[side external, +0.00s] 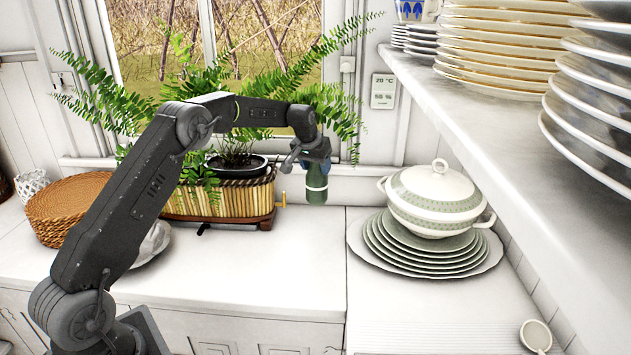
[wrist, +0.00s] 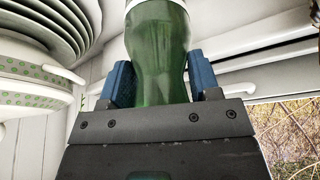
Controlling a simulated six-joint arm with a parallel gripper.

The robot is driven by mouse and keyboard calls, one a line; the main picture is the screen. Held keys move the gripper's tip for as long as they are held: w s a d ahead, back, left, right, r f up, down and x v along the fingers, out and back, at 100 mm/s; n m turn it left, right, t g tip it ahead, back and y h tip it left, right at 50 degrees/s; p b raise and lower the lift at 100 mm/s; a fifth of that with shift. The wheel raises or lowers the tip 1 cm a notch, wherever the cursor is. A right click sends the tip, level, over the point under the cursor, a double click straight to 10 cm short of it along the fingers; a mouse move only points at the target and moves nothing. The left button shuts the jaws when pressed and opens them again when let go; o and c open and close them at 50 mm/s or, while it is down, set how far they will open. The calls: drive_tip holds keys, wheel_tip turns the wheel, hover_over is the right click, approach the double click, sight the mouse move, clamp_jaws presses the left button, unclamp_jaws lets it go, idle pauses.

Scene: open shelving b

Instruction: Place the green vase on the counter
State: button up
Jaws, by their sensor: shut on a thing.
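The green vase (side external: 316,184) has a pale band and hangs upright below my gripper (side external: 315,158) in the side external view. My gripper is shut on it, with a blue finger on each side. In the wrist view the green vase (wrist: 158,60) fills the space between the blue fingers of my gripper (wrist: 158,85). The white counter (side external: 270,280) lies below and in front of the vase. The vase appears to be above the counter's back part; I cannot tell how large the gap is.
A fern in a woven planter (side external: 222,196) stands left of the vase. A lidded tureen (side external: 437,200) on stacked plates (side external: 425,255) stands to the right. A shelf (side external: 480,125) with plate stacks overhangs the right side. The counter's middle front is clear.

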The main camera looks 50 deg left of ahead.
wheel_tip(320, 180, up, 14)
drive_tip(key=s+a+r+n, duration=0.1)
drive_tip(key=s+a+r, duration=0.1)
drive_tip(key=s, duration=0.5)
drive_tip(key=s+a+r+n, duration=0.1)
drive_tip(key=s+a+r, duration=0.15)
drive_tip(key=s, duration=0.45)
drive_tip(key=s+d+f+n+y, duration=0.1)
drive_tip(key=s+f, duration=0.1)
drive_tip(key=s, duration=0.6)
drive_tip(key=s+d+f, duration=0.1)
drive_tip(key=s+f, duration=0.1)
drive_tip(key=s, duration=0.7)
wheel_tip(320, 180, down, 11)
drive_tip(key=w+d+f, duration=0.7)
drive_tip(key=w+f, duration=0.2)
drive_tip(key=f, duration=0.2)
drive_tip(key=shift+w+d+f+g, duration=0.15)
drive_tip(key=shift+d+g, duration=0.15)
drive_tip(key=shift+d, duration=0.1)
drive_tip(key=o, duration=1.3)
drive_tip(key=shift+f, duration=0.15)
drive_tip(key=shift+o, duration=0.2)
